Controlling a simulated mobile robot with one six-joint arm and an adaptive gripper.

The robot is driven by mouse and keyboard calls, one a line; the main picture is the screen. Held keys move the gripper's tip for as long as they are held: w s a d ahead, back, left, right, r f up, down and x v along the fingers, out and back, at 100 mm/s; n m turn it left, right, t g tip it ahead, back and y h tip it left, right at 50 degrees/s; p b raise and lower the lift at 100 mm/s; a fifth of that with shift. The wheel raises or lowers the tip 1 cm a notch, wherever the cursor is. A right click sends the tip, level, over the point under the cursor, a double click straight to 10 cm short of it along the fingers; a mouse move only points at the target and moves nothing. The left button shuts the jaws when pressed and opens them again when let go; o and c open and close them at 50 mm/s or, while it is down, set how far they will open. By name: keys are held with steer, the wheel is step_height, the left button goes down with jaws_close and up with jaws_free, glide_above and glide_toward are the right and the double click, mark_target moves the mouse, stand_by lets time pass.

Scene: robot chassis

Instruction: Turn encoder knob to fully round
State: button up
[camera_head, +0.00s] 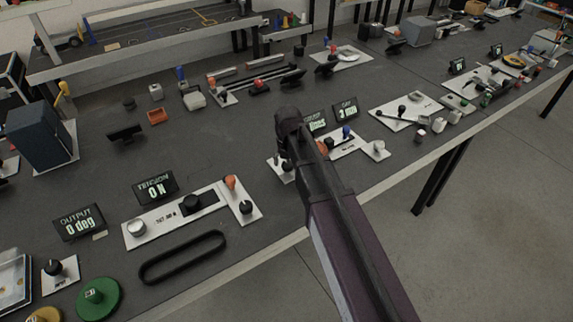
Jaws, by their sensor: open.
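My dark arm reaches in from the lower right, and its bend is above the middle of the bench. I cannot make out my gripper's fingertips. No knob can be surely picked out as the encoder knob. Beside the arm is a small white plate (286,177) with a dark upright part on it. Right of the arm, a display (315,122), partly covered by the arm, shows green text ending in "lines". Below it is a white panel (350,147) with an orange part (322,147) and a blue-topped knob (346,132). The arm hides part of this area.
A "GAP 3 mm" display (346,110) stands close by. A tension panel (160,224) with knobs, a black belt loop (183,257) and a green wheel (98,297) lie at lower left. The dark bench top (200,140) is bare between the stations.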

steer(key=c, duration=1.1)
steer(key=shift+a, duration=0.25)
steer(key=shift+c, duration=0.2)
steer(key=shift+d, duration=0.2)
steer(key=shift+m, duration=0.4)
